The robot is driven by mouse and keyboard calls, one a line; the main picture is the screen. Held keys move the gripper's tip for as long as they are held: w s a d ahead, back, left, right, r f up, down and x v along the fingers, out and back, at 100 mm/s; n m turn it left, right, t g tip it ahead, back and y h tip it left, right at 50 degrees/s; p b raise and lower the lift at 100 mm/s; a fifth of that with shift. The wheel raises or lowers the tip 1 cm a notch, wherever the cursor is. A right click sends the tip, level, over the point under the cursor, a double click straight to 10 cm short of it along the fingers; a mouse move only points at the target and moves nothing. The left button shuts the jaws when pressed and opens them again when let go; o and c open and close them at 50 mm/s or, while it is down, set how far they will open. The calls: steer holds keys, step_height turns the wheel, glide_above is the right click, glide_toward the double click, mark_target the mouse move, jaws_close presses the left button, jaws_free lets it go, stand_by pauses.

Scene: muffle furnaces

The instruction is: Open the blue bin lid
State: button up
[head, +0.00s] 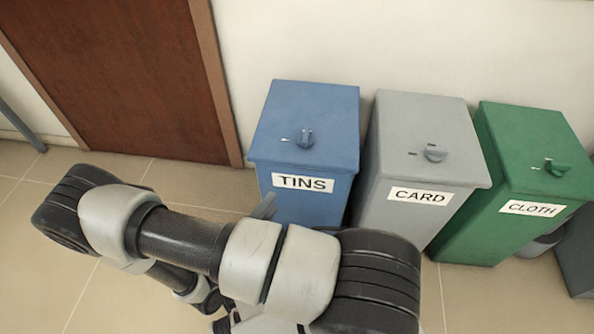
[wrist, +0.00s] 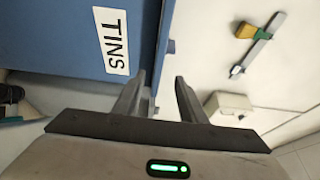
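The blue bin (head: 345,205), labelled TINS, stands by the wall in the head view, with its lid (head: 325,105) closed. A small blue handle (head: 305,138) sits near the lid's front edge. In the wrist view the bin (wrist: 55,40) appears turned on its side, with its label (wrist: 112,42) and the lid edge (wrist: 170,30) near the fingers. In the head view my arm hides most of the gripper.
A grey CARD bin (head: 420,120) and a green CLOTH bin (head: 530,140) stand to the right of the blue bin. A brown door (head: 130,70) is at the left. The wrist view shows a yellow-and-grey object (wrist: 258,45) and a pale box (wrist: 228,108).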

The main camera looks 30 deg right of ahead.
mark_target(300, 166)
steer(key=b+x, duration=0.2)
steer(key=x, duration=1.3)
jaws_close()
